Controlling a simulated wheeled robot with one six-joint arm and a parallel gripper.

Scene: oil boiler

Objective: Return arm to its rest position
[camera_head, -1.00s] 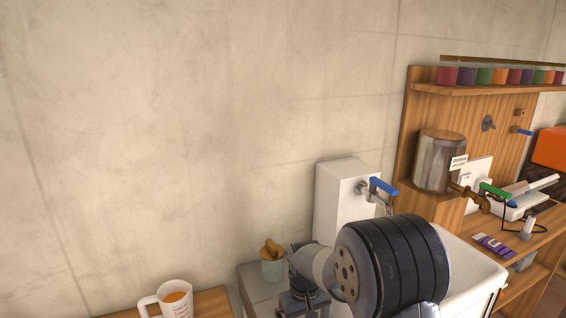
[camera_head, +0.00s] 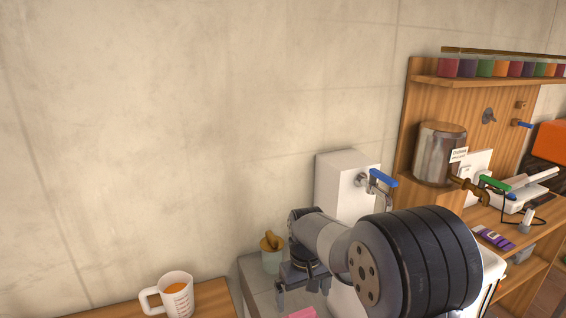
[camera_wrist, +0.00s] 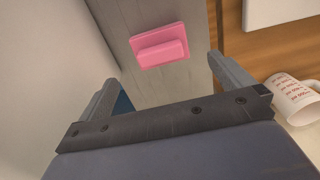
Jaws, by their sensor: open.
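My gripper (camera_head: 304,288) hangs pointing down in the head view, above the grey counter (camera_head: 256,290) beside the sink area. In the wrist view its two fingers (camera_wrist: 166,84) are spread apart with nothing between them. A pink block on a flat pink base (camera_wrist: 158,46) lies on the grey surface beyond the fingers, apart from them. Its edge also shows at the bottom of the head view (camera_head: 302,314). My arm's thick black-ringed joint fills the lower right of the head view and hides much of the sink.
A measuring cup with orange liquid (camera_head: 178,296) stands on a wooden top (camera_head: 215,298) at left. A blue-handled tap (camera_head: 382,180), metal tank (camera_head: 440,155) and green-handled valve (camera_head: 494,184) are at right.

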